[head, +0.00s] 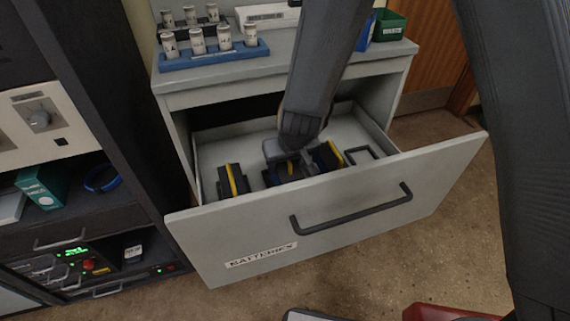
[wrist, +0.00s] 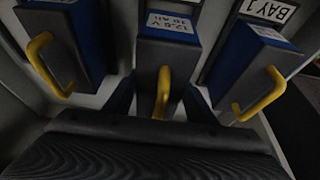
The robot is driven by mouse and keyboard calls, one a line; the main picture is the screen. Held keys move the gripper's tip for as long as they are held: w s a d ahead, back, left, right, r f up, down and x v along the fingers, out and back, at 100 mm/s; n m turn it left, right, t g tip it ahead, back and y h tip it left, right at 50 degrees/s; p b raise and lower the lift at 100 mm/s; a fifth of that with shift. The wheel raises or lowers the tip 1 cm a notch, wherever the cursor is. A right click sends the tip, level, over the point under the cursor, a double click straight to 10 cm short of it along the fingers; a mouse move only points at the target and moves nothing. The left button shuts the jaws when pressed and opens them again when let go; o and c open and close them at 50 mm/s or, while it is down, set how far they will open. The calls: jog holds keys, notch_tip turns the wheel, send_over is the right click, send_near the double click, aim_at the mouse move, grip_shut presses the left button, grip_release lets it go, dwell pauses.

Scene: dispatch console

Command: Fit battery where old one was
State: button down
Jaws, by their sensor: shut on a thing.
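My gripper (head: 298,166) reaches down into the open drawer (head: 330,222), whose front is labelled "BATTERIES". In the wrist view the gripper (wrist: 160,112) is shut on the middle battery (wrist: 168,55), at its yellow handle; its label reads 12.8 V, 10 Ah. A blue and dark battery (wrist: 75,45) with a yellow handle stands on one side, and another battery (wrist: 245,70) on the other, near a "BAY 1" label. In the head view the left battery (head: 230,183) stands apart; the others are partly hidden by my gripper.
The cabinet top carries a blue rack (head: 215,52) of labelled cylinders and a green bin (head: 388,25). At left a dark console holds a teal binder (head: 42,184), a blue ring (head: 101,178) and a panel with a green display (head: 72,252) and red button (head: 89,265). The drawer front juts out over the floor.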

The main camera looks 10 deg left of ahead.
aim_at(288, 163)
jog(key=shift+f+b, duration=1.25)
jog(key=shift+f, duration=0.3)
jog(key=shift+f, duration=0.1)
jog(key=c, duration=0.8)
grip_release()
jog(key=p+v, duration=0.4)
jog(key=v, duration=0.3)
jog(key=shift+s+d+r+p, duration=0.1)
jog(key=shift+r+p, duration=0.2)
jog(key=shift+r, duration=0.05)
